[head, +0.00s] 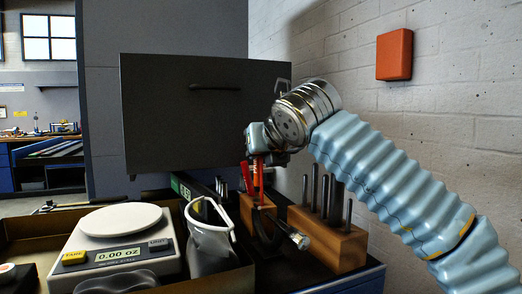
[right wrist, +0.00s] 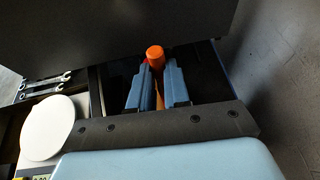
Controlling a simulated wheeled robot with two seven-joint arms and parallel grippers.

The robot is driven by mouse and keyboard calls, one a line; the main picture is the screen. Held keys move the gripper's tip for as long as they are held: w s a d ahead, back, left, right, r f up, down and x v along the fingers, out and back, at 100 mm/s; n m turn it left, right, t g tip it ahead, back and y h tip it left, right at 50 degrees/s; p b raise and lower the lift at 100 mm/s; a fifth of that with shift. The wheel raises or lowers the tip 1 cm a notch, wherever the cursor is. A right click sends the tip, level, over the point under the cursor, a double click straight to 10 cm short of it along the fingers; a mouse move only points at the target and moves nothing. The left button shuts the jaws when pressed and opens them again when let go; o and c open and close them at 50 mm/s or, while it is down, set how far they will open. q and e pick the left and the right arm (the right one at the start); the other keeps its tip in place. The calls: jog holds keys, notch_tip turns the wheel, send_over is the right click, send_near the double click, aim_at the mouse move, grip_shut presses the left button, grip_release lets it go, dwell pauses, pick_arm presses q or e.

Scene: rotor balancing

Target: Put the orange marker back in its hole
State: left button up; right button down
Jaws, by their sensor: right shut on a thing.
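My right gripper (head: 258,158) comes in from the right in the head view and points down above a small wooden block (head: 262,215). It is shut on the orange marker (head: 259,172), which is upright over the block. In the right wrist view the orange marker (right wrist: 155,54) shows its rounded orange end between the blue-grey fingers of my right gripper (right wrist: 157,85). A red object (head: 246,179) stands just left of the marker. I cannot tell whether the marker's lower end is in a hole, and the hole itself is hidden. My left gripper is not in view.
A larger wooden block (head: 337,246) with several dark upright rods stands to the right. A dark panel (head: 190,135) stands behind, and a brick wall (head: 455,110) is at right.

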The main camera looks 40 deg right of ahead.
aim_at(262, 169)
jog(key=shift+f+b, duration=1.5)
jog(key=shift+f, duration=0.6)
jog(key=c, duration=1)
grip_release()
jog(key=shift+s, duration=0.1)
jog(key=v, duration=1.3)
jog(key=shift+s+a+r, duration=0.15)
jog(key=shift+s+r, duration=0.05)
jog(key=shift+s, duration=0.1)
